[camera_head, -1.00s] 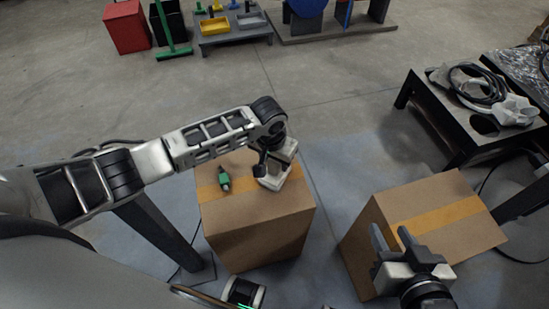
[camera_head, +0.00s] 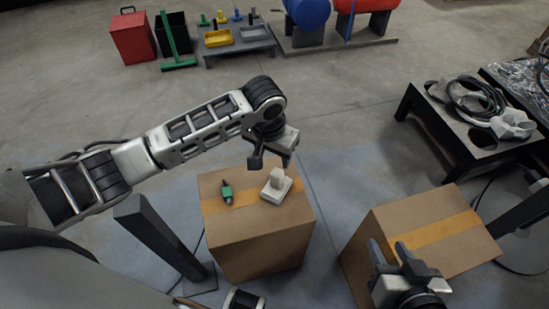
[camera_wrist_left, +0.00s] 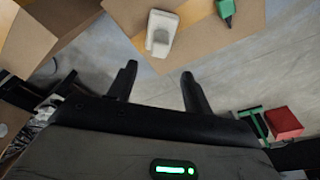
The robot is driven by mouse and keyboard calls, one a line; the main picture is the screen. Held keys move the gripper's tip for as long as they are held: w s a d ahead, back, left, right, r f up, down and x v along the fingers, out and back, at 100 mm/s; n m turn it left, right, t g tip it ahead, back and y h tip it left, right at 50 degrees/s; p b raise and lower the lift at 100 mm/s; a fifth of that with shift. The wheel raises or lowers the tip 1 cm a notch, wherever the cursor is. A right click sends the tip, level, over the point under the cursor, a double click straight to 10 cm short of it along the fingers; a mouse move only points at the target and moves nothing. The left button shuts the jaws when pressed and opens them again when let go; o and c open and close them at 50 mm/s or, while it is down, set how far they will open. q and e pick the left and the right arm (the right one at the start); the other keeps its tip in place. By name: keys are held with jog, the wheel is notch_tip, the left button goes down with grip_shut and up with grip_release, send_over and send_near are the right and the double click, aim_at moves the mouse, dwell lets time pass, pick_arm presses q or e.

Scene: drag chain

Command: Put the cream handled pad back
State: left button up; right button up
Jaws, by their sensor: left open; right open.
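The cream handled pad (camera_head: 277,186) rests on top of the left cardboard box (camera_head: 258,240), handle up, near the middle of the box top. It also shows in the left wrist view (camera_wrist_left: 160,32), beyond the fingertips. My left gripper (camera_head: 270,160) is above and just behind the pad, apart from it. In the left wrist view its two fingers (camera_wrist_left: 157,78) are spread with nothing between them. My right gripper (camera_head: 392,252) is open and empty in front of the right cardboard box (camera_head: 440,232).
A green and black object (camera_head: 226,193) lies left of the pad on the same box. A black table (camera_head: 450,135) at the right holds coiled cable. Floor between is clear.

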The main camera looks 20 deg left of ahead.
pick_arm(q)
jog(key=s+d+f+t+h, duration=0.2)
jog(key=s+d+t+h, duration=0.25)
jog(key=s+d, duration=0.45)
jog(key=s+a+r+t, duration=0.3)
jog(key=s+a+t, duration=0.2)
jog(key=a, duration=0.3)
jog(key=shift+s+a+r+y, duration=0.15)
jog(key=shift+s+y, duration=0.3)
jog(key=shift+s, duration=0.15)
pick_arm(e)
jog(key=shift+w+r, duration=0.1)
pick_arm(q)
jog(key=r+p, duration=0.2)
jog(key=p, duration=0.3)
jog(key=shift+a+r+g, duration=0.2)
jog(key=shift+g, duration=0.05)
pick_arm(e)
jog(key=shift+d+r, duration=0.2)
jog(key=shift+r, duration=0.4)
jog(key=shift+d+r, duration=0.15)
jog(key=shift+r, duration=0.45)
